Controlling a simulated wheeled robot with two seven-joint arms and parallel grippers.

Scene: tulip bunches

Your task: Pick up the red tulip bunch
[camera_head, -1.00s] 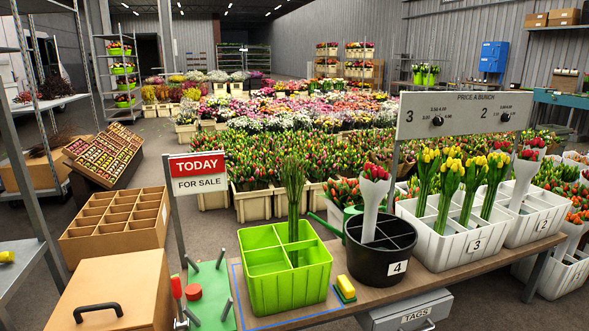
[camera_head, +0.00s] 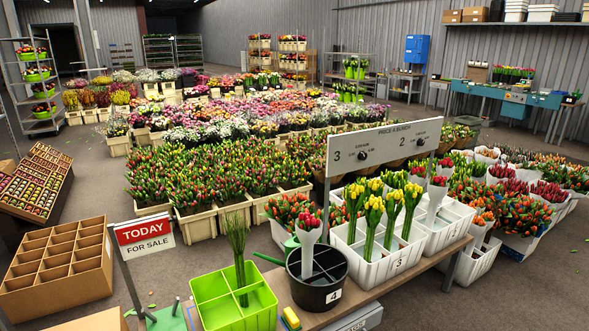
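A red tulip bunch (camera_head: 309,220) in a pale wrap stands upright in the black divided bucket (camera_head: 329,294) labelled 4. Another red-topped wrapped bunch (camera_head: 438,187) stands in a white crate (camera_head: 458,226) to the right. Several yellow tulip bunches (camera_head: 374,209) stand in the white crate (camera_head: 372,274) labelled 3. Neither of my grippers shows in the head view.
A green divided bin (camera_head: 263,312) holding green stems stands left of the black bucket. A yellow block (camera_head: 291,319) lies between them. A price sign (camera_head: 385,145) rises behind the crates. A "TODAY FOR SALE" sign (camera_head: 144,235) stands at left. Grey floor (camera_head: 480,300) is open at lower right.

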